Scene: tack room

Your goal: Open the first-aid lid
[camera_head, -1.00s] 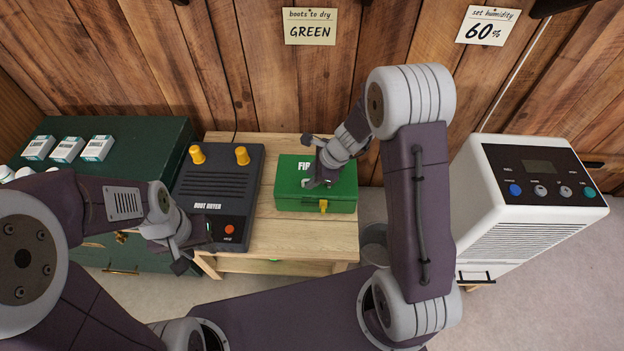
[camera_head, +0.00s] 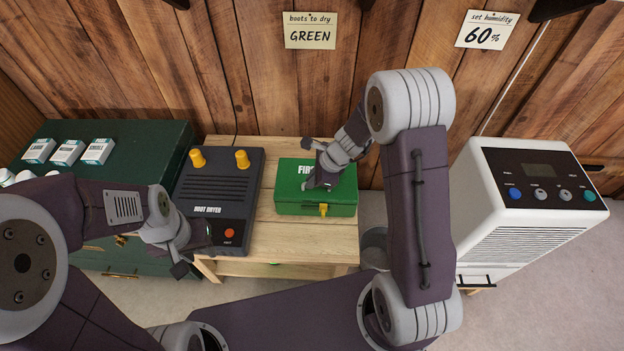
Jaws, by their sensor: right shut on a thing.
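The green first-aid box (camera_head: 290,206) sits on the wooden table, its lid (camera_head: 290,180) down and a yellow latch (camera_head: 323,209) on its front. My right gripper (camera_head: 316,176) reaches down over the middle of the lid and is shut on a part at its top. The arm covers much of the lettering, and the exact grip point is hidden. My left gripper (camera_head: 194,262) hangs in front of the boot dryer's lower left corner, away from the box. Its fingers look apart, with nothing between them.
The dark boot dryer (camera_head: 215,180) with yellow pegs stands left of the box on the table (camera_head: 290,240). A green cabinet (camera_head: 130,140) with small boxes is further left. A white dehumidifier (camera_head: 520,230) stands right. A plank wall is behind.

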